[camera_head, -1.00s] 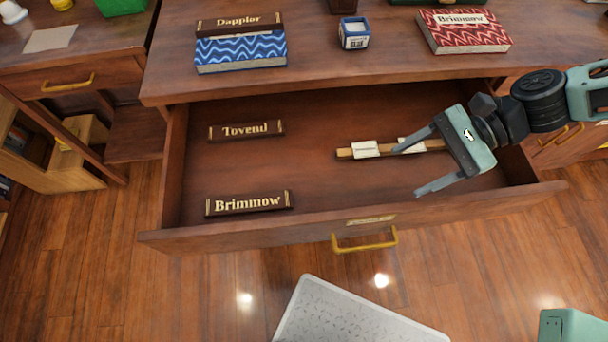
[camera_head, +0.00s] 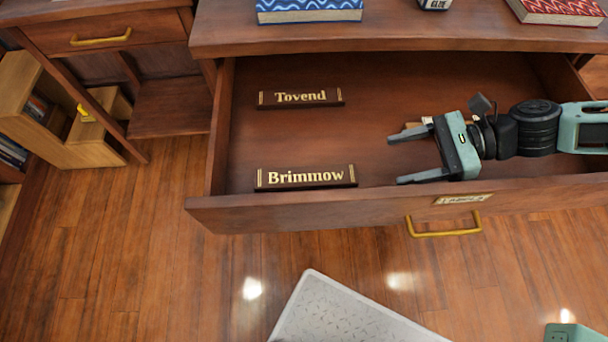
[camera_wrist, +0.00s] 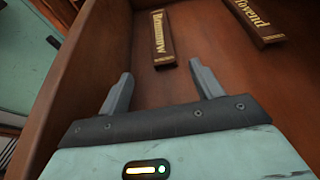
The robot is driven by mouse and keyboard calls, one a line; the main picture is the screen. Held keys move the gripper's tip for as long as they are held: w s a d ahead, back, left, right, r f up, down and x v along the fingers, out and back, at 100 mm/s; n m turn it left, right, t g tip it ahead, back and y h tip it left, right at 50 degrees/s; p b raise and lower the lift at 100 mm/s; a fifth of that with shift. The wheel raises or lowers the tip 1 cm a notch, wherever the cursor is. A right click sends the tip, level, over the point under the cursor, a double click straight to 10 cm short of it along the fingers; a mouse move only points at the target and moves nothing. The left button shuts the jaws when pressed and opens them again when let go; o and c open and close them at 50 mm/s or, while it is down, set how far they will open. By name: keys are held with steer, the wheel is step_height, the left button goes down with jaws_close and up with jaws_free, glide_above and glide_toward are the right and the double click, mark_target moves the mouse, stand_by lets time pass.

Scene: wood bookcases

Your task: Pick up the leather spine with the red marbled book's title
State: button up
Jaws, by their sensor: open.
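The dark brown leather spine titled "Brimmow" (camera_head: 306,177) lies in the open drawer near its front wall, at the left. It also shows in the wrist view (camera_wrist: 162,38), just beyond the fingertips. The red marbled book (camera_head: 560,10) is on the desk top at the upper right, cut off by the frame edge. The spine titled "Tovend" (camera_head: 300,97) lies deeper in the drawer. My gripper (camera_head: 393,160) is open and empty over the drawer, right of the Brimmow spine and apart from it, its fingers pointing left toward it. The fingers also show in the wrist view (camera_wrist: 160,82).
The drawer's front wall (camera_head: 330,212) runs close below the Brimmow spine. A blue marbled book (camera_head: 309,10) and a glue jar (camera_head: 434,4) stand on the desk. A wooden piece (camera_head: 414,125) is mostly hidden behind my gripper. Bare drawer floor lies between gripper and spine.

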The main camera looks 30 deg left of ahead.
glide_toward(328, 175)
steer(key=x, duration=0.3)
steer(key=shift+s+b, duration=0.2)
steer(key=shift+b, duration=0.15)
steer(key=shift+w+b+x, duration=0.2)
steer(key=shift+b+x, duration=0.15)
steer(key=shift+x, duration=2.35)
steer(key=shift+a, duration=0.15)
steer(key=c, duration=1)
